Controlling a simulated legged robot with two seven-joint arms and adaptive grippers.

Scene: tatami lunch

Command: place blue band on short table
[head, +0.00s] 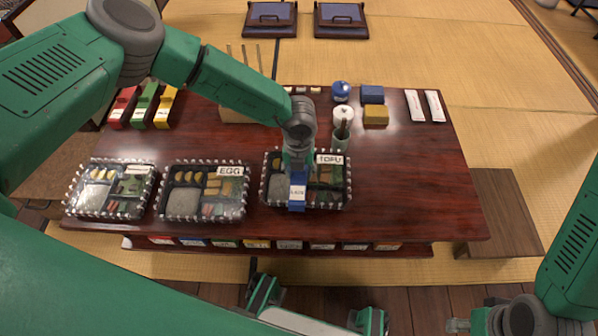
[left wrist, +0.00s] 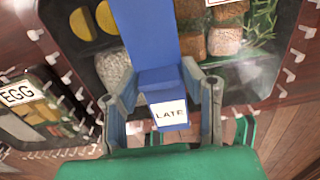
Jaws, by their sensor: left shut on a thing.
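My left gripper (head: 297,172) is shut on the blue band (head: 297,191), which has a white label reading LATE. In the left wrist view the band (left wrist: 150,45) runs away from the fingers of the gripper (left wrist: 160,105) over the clear-lidded TOFU box (head: 335,196). I cannot tell if band and box touch. A small plain brown table (head: 507,205), likely the short table, stands at the right, lower than the red-brown main table (head: 415,170); its visible top is bare. My right arm shows at the lower right; its gripper end (head: 458,325) is mostly cut off.
The EGG box (head: 205,192) and another lunch box (head: 110,190) sit to the left. Bottles (head: 342,117), blue and yellow blocks (head: 375,114) and white packets (head: 414,105) stand at the back. The main table's right front is clear.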

